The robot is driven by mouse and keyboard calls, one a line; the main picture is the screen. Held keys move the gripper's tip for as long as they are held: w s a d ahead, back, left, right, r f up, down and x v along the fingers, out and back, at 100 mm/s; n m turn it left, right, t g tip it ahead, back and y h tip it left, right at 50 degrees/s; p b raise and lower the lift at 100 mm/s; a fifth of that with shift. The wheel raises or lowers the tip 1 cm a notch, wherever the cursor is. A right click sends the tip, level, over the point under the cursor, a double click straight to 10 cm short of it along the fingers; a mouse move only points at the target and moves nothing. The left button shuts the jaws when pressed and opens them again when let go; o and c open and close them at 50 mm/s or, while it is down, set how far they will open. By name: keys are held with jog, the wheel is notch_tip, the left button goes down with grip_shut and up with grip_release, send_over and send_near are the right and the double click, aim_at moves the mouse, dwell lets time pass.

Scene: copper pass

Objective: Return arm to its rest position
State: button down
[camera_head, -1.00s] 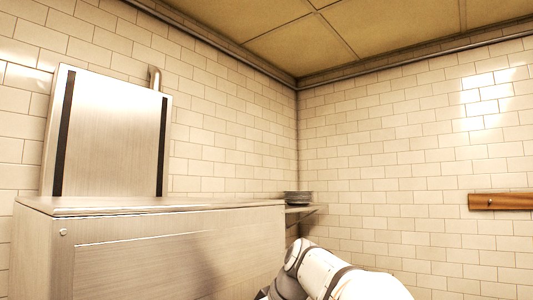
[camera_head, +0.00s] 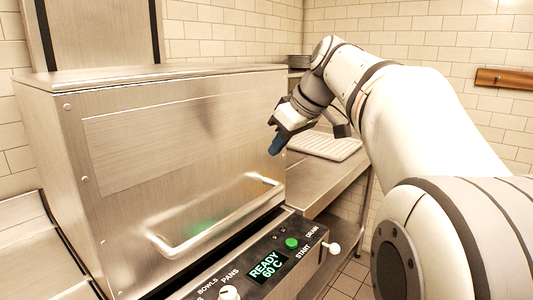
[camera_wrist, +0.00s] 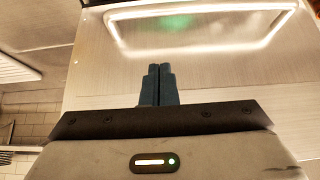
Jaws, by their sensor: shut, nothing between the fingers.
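My gripper (camera_head: 277,143) is at the end of my white arm, in front of the upper right part of the steel dishwasher hood (camera_head: 190,150). In the wrist view its two dark blue fingers (camera_wrist: 159,85) are together with nothing between them. The hood's bar handle (camera_head: 215,225) runs along its lower front and also shows beyond the fingers in the wrist view (camera_wrist: 205,52). I cannot tell whether the fingertips touch the hood; they look apart from the handle.
A control panel (camera_head: 290,255) reads READY 60 C, with a lit green button. A steel counter (camera_head: 320,190) with a white ribbed rack (camera_head: 325,146) stands to the right. Stacked plates (camera_head: 298,62) sit on a back shelf. A wooden strip (camera_head: 503,79) is on the right wall.

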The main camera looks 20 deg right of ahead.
jog(key=s+a+f+m+g+h+p, duration=0.1)
jog(key=s+f+m+h+p, duration=0.1)
jog(key=s+f+p, duration=0.3)
jog(key=s+a+f+m+g+h+p, duration=0.2)
jog(key=s+f+m+p, duration=0.3)
jog(key=s+f, duration=0.6)
jog(key=s+p, duration=0.1)
jog(key=s, duration=0.4)
jog(key=shift+a+f, duration=0.25)
jog(key=shift+a, duration=0.05)
jog(key=c, duration=2.1)
grip_release()
